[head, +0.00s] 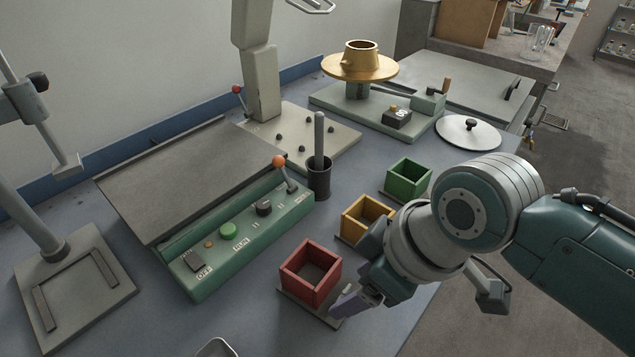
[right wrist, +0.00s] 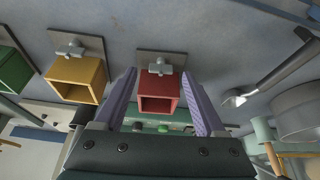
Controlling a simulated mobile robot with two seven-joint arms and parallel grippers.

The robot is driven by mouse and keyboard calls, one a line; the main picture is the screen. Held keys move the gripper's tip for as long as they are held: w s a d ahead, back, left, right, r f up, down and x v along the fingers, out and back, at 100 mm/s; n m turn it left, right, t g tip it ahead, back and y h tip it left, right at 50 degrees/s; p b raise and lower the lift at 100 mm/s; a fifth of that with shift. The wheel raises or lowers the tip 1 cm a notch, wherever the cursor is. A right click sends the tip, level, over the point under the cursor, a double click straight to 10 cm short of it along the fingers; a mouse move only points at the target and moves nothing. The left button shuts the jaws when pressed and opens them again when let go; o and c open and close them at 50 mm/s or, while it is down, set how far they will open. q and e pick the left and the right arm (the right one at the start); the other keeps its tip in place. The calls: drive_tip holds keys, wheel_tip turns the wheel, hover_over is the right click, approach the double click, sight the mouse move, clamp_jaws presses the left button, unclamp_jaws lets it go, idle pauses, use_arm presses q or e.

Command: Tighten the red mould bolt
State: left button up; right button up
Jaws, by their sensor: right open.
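The red mould (head: 311,272) is an open square box on a grey plate near the bench's front edge. Its bolt, a grey wing-shaped head (right wrist: 160,67), shows in the right wrist view on the plate beside the box; in the head view my gripper hides it. My right gripper (head: 352,300) is low at the right side of the red mould. In the right wrist view its two purple fingers are apart, one on each side of the bolt and the red box (right wrist: 158,92), with nothing held. I cannot tell whether they touch anything. My left gripper is not in view.
The yellow mould (head: 367,219) and green mould (head: 408,178) stand behind the red one, close to my right wrist. A green control panel (head: 245,240) lies left. A dark cup (head: 319,180) holds a grey rod.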

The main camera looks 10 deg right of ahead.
drive_tip(key=shift+x, duration=0.9)
clamp_jaws()
